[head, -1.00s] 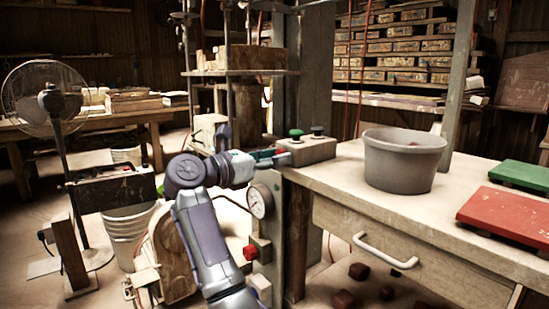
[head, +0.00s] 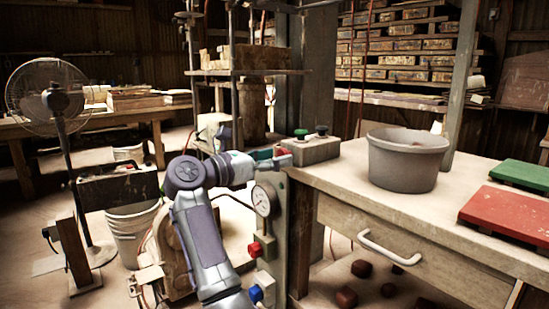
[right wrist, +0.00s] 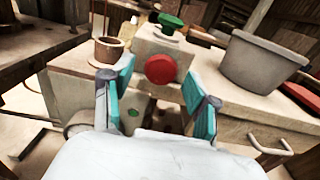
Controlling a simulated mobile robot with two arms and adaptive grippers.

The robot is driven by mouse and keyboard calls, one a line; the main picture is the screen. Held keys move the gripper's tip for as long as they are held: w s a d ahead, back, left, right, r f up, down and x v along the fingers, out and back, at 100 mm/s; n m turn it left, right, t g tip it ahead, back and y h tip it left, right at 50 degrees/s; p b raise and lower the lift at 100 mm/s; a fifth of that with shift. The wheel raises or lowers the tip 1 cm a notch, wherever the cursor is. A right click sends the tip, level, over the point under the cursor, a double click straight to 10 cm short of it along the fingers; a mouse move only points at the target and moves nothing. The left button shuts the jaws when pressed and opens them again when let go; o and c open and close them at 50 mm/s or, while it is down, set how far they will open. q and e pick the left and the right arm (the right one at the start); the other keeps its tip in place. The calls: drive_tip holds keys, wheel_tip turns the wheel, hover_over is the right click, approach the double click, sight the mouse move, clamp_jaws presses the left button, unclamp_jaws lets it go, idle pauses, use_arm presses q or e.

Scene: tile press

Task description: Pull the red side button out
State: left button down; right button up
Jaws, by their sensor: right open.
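The red side button (right wrist: 160,69) is a round red disc on the side of a grey control box (head: 315,151), which sits on the near left corner of the workbench. In the right wrist view the button faces me, between my right gripper's teal fingers. My right gripper (right wrist: 157,72) is open, one finger on each side of the button in the picture; I cannot tell whether they touch it. In the head view the gripper (head: 266,154) is at the box's left side and mostly hides the button. My left gripper is not in view.
A green button (head: 301,133) and a dark one (head: 321,130) stand on top of the box. A grey bucket (head: 405,163) is right of it on the bench. Below my gripper are a gauge (head: 264,200), a red button (head: 255,249) and a blue one (head: 256,293).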

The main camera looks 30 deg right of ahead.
drive_tip(key=shift+d, duration=0.1)
drive_tip(key=a, duration=0.7)
drive_tip(key=shift+s+a, duration=0.25)
idle(0.4)
